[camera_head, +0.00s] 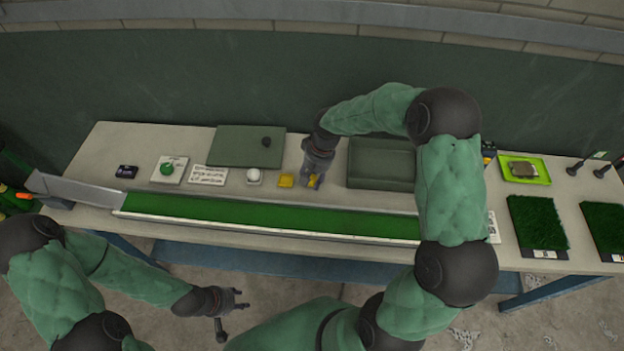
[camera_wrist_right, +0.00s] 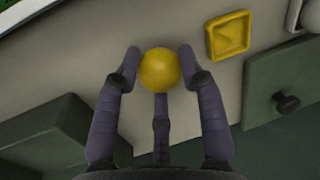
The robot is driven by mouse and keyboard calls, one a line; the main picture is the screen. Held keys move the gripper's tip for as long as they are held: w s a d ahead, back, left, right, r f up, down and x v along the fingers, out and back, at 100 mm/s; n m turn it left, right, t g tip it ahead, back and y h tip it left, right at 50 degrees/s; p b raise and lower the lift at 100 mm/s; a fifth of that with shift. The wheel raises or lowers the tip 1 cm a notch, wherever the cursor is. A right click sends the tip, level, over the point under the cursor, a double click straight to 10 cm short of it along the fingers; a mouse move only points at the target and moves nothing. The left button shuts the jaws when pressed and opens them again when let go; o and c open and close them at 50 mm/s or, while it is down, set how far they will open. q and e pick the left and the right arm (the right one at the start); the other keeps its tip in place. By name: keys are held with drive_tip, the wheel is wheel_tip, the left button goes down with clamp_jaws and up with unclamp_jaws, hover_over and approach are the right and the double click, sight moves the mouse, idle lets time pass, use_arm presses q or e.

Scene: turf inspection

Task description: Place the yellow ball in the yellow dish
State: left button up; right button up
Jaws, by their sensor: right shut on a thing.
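The yellow ball (camera_wrist_right: 161,69) sits between the fingertips of my right gripper (camera_wrist_right: 160,58), which is shut on it. In the head view my right gripper (camera_head: 312,183) points down at the table, and its fingers hide most of the ball. The square yellow dish (camera_head: 286,180) lies just left of this gripper in the head view. In the right wrist view the dish (camera_wrist_right: 228,36) is up and right of the ball, apart from it, and looks empty. My left gripper (camera_head: 236,300) is open and empty, in front of the table.
A white ball on a small stand (camera_head: 254,175) is left of the dish. A green ball (camera_head: 167,169) sits further left. A green board with a dark knob (camera_head: 230,148) lies behind. A green tray (camera_head: 366,180) is to the right. A long turf channel (camera_head: 260,213) runs along the front.

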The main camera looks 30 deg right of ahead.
drive_tip(key=shift+f, duration=0.25)
drive_tip(key=shift+f, duration=0.2)
drive_tip(key=o, duration=1.1)
drive_tip(key=shift+r, duration=0.15)
